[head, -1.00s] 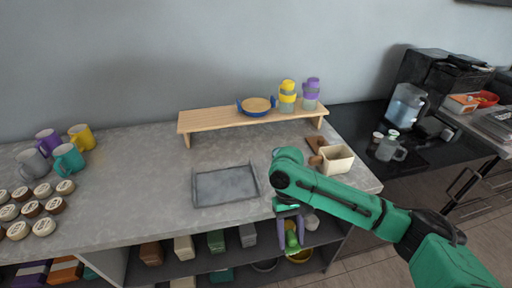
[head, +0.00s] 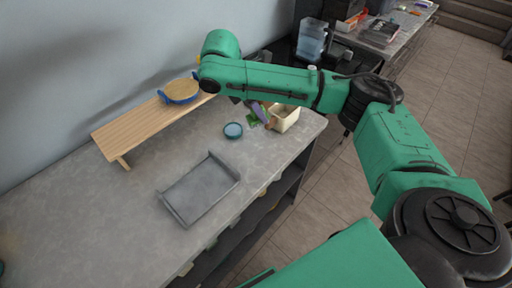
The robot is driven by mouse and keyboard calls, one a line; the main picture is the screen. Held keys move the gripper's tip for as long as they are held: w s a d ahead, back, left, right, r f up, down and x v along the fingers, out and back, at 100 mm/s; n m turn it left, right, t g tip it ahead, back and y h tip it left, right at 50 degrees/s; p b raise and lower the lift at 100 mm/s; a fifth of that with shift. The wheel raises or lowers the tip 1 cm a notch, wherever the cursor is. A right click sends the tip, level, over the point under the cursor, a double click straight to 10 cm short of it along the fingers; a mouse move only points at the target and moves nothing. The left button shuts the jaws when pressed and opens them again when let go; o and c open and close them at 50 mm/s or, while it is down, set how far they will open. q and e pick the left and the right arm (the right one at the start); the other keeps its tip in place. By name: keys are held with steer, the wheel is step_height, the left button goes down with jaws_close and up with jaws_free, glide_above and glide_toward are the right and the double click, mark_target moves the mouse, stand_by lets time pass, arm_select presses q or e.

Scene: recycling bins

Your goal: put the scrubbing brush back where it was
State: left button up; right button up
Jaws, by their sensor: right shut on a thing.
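My right gripper (head: 262,118) is over the counter, just left of the cream box (head: 285,118), and my right forearm partly covers it. Its grey-purple fingers are shut on a small green thing (head: 252,119), mostly hidden; I cannot tell for sure that it is the scrubbing brush. I cannot tell whether that thing touches the counter or the box. My left gripper is not in view.
A small blue round thing (head: 233,130) lies left of the gripper. A grey tray (head: 200,188) lies nearer on the counter. A wooden riser (head: 140,132) bears a blue-handled pan (head: 181,91). The counter's left part is clear.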

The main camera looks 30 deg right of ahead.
steer(key=f, duration=1.1)
steer(key=shift+w+a+f, duration=0.15)
steer(key=shift+w+f, duration=0.05)
steer(key=shift+f, duration=0.15)
steer(key=f, duration=0.4)
steer(key=shift+s, duration=0.25)
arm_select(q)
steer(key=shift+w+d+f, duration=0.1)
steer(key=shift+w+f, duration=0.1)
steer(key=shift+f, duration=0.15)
arm_select(e)
steer(key=shift+w, duration=0.1)
steer(key=shift+f, duration=0.15)
steer(key=o, duration=1.2)
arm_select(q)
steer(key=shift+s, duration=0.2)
